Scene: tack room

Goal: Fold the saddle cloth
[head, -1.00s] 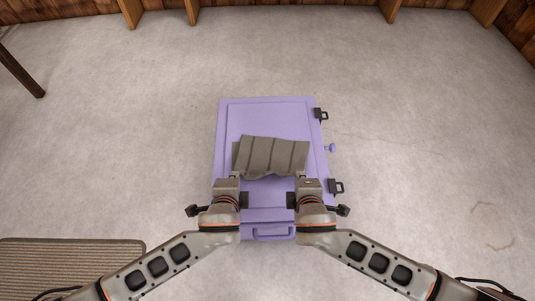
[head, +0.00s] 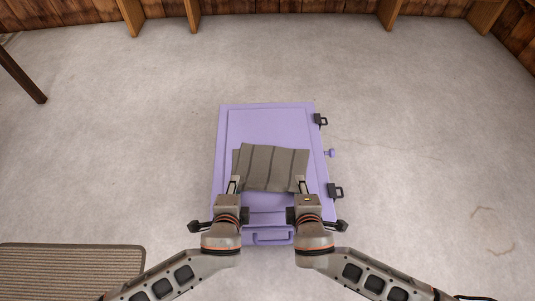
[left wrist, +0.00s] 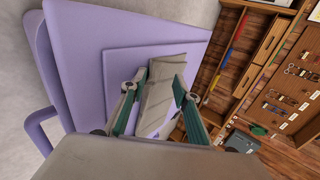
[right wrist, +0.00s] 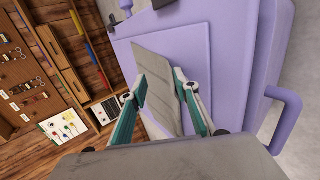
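Neither appears to pinch the cloth. Whether the fingers touch it is unclear.
The trunk has black latches (head: 335,191) on its right side and a lilac handle (head: 271,237) at its near side. A ribbed mat (head: 70,272) lies on the floor at near left. The trunk top beyond the cloth is clear, and open floor surrounds it.

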